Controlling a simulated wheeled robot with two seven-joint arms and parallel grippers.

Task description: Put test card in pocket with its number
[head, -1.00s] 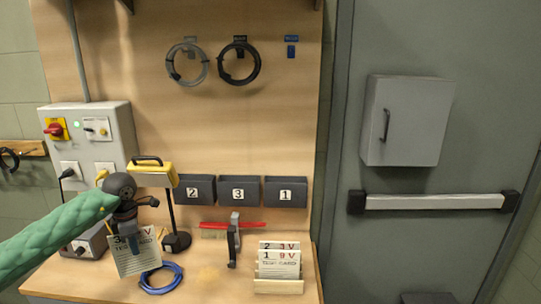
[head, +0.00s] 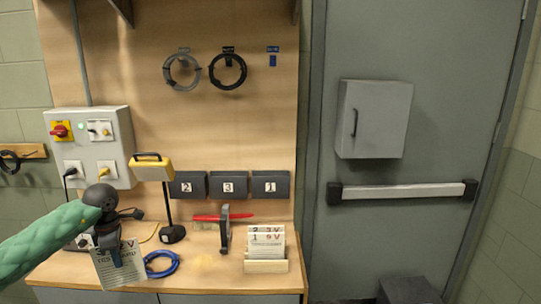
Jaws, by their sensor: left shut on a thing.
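My left gripper (head: 116,255) is shut on a white test card (head: 118,269), held tilted over the front left of the bench. The card shows a 3 at its top left, partly covered by the gripper. Three dark pockets hang in a row on the wooden back panel: pocket 2 (head: 188,193), pocket 3 (head: 229,193) and pocket 1 (head: 271,193). The held card is below and left of them, apart from them. More test cards (head: 266,241) stand in a wooden holder (head: 266,266) at the bench's right. My right gripper is not in view.
A yellow lamp (head: 152,170) on a dark stand and a blue cable coil (head: 161,264) are near the held card. A clamp (head: 225,230) and a red-handled tool (head: 205,217) lie below the pockets. A grey control box (head: 95,148) is at left.

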